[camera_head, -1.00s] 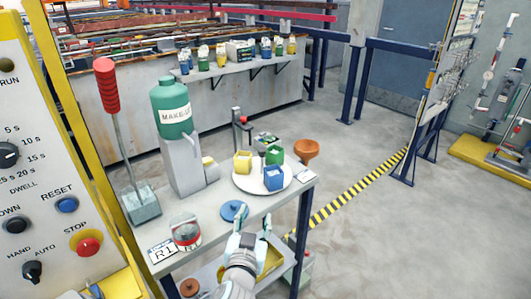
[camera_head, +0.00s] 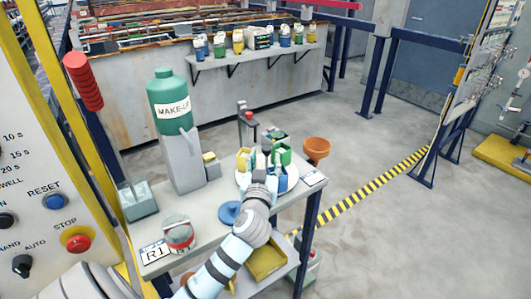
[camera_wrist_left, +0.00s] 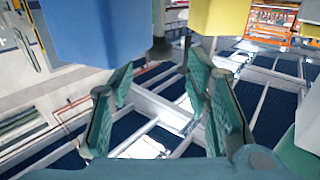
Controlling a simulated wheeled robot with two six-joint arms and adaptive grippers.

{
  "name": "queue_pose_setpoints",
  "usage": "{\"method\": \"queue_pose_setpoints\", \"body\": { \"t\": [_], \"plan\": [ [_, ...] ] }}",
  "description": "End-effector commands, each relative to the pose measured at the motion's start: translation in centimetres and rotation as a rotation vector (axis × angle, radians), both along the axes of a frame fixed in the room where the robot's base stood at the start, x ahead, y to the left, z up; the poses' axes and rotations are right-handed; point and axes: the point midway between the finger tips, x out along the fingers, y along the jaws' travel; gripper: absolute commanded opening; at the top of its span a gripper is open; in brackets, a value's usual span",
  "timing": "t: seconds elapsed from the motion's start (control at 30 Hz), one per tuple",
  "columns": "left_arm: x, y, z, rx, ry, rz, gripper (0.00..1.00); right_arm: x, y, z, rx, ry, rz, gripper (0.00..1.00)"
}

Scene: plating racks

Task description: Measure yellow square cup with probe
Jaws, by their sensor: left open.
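The yellow square cup (camera_head: 243,156) stands on the left of a round white plate (camera_head: 241,182), partly covered by my left gripper. The green cup (camera_head: 285,157) stands at the back right of the plate. The blue cup (camera_head: 285,183) is mostly hidden behind my gripper. My left gripper (camera_head: 263,160) is open over the plate among the cups. In the left wrist view its two green-padded fingers (camera_wrist_left: 158,78) are apart with nothing held between them. There the blue cup (camera_wrist_left: 100,30) shows at upper left and a yellow surface (camera_wrist_left: 220,14) at upper right. I cannot make out the probe for certain.
A dark post with a red part (camera_head: 249,117) stands behind the plate. A green bottle (camera_head: 170,100) on a grey stand is to the left, an orange funnel-like bowl (camera_head: 316,148) to the right. A blue lid (camera_head: 229,212) and a red-white tin (camera_head: 180,236) lie in front.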

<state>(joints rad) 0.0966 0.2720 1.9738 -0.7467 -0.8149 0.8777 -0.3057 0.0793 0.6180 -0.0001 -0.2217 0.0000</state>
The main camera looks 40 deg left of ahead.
Motion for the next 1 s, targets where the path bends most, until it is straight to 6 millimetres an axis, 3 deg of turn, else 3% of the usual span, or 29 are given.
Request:
{"method": "queue_pose_setpoints", "body": {
  "t": [0.2, 0.5, 0.57, 0.8, 1.0],
  "plan": [
    [2.6, 1.8, 0.0, 0.001, 0.001, 0.002, 0.44, 0.5, 0.0, -0.2, 0.0, -0.009, 0.001, 0.4],
    [2.9, 2.2, 0.0, -0.001, -0.001, 0.003, 0.44, 0.6, 0.0, -0.2, 0.0, -0.01, 0.001, 0.4],
    [2.9, 2.1, 0.0, -0.001, -0.001, 0.003, 0.37, 0.6, 0.0, -0.2, 0.0, -0.01, 0.001, 0.4],
    [2.9, 2.1, 0.0, 0.0, 0.0, 0.003, 0.0, 0.6, 0.0, -0.2, 0.0, -0.01, 0.001, 0.4],
    [2.9, 2.1, 0.0, -0.001, -0.001, 0.002, 0.0, 0.6, 0.0, -0.2, 0.0, -0.01, 0.001, 0.4]
  ]
}}
